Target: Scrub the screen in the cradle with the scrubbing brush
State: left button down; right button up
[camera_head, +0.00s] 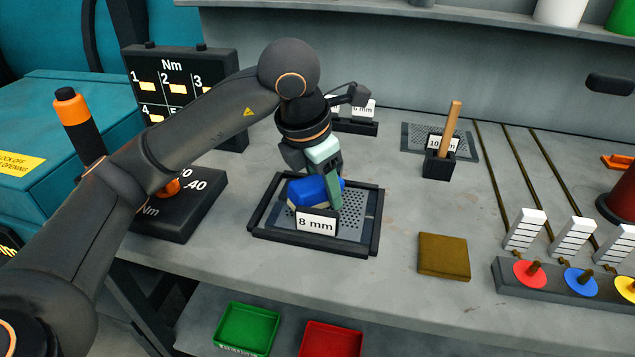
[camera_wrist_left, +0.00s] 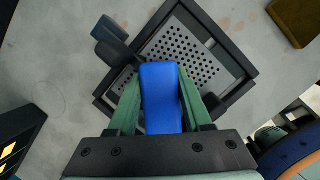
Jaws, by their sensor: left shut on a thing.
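The scrubbing brush (camera_head: 308,193) has a blue body and a pale underside. My left gripper (camera_head: 322,180) is shut on it from above, and its green fingers sit on either side of the blue body in the left wrist view (camera_wrist_left: 161,95). The brush is over the screen (camera_head: 352,222), a grey perforated plate lying in the black square cradle (camera_head: 372,240). A white "8 mm" tag stands at the cradle's front. The screen also shows in the left wrist view (camera_wrist_left: 185,55). I cannot tell whether the bristles touch it. My right gripper is not in view.
Another perforated screen (camera_head: 412,133) lies behind a black holder (camera_head: 437,167) with a wooden handle. A brown pad (camera_head: 443,256) lies right of the cradle. Coloured discs (camera_head: 581,281) sit at the right. Green (camera_head: 247,328) and red (camera_head: 331,340) bins are below the front edge.

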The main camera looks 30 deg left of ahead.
aim_at(356, 204)
pick_arm(q)
jog(key=shift+m+h, duration=0.3)
jog(key=shift+h, duration=0.4)
jog(key=d, duration=0.2)
jog(key=w+d, duration=0.1)
jog(key=d, duration=0.2)
jog(key=shift+d, duration=0.15)
jog(key=shift+a+f+b, duration=0.1)
jog(key=shift+a+b, duration=0.25)
jog(key=shift+a, duration=0.2)
jog(key=shift+s+a+r+b, duration=0.15)
jog(key=shift+s+a, duration=0.05)
jog(key=shift+a, duration=0.55)
jog(key=shift+s+a+r+b, duration=0.1)
jog(key=shift+s+a+b, duration=0.05)
jog(key=shift+a, duration=0.55)
jog(key=shift+a+r+t+b, duration=0.15)
jog(key=shift+a, duration=0.35)
jog(key=shift+a+r+t+b, duration=0.15)
jog(key=shift+a, duration=0.35)
jog(key=shift+s+a+f+b, duration=0.1)
jog(key=shift+a+b, duration=0.2)
jog(key=shift+a, duration=1.3)
jog(key=shift+s+a, duration=0.3)
jog(key=shift+a, duration=0.35)
jog(key=shift+r, duration=0.2)
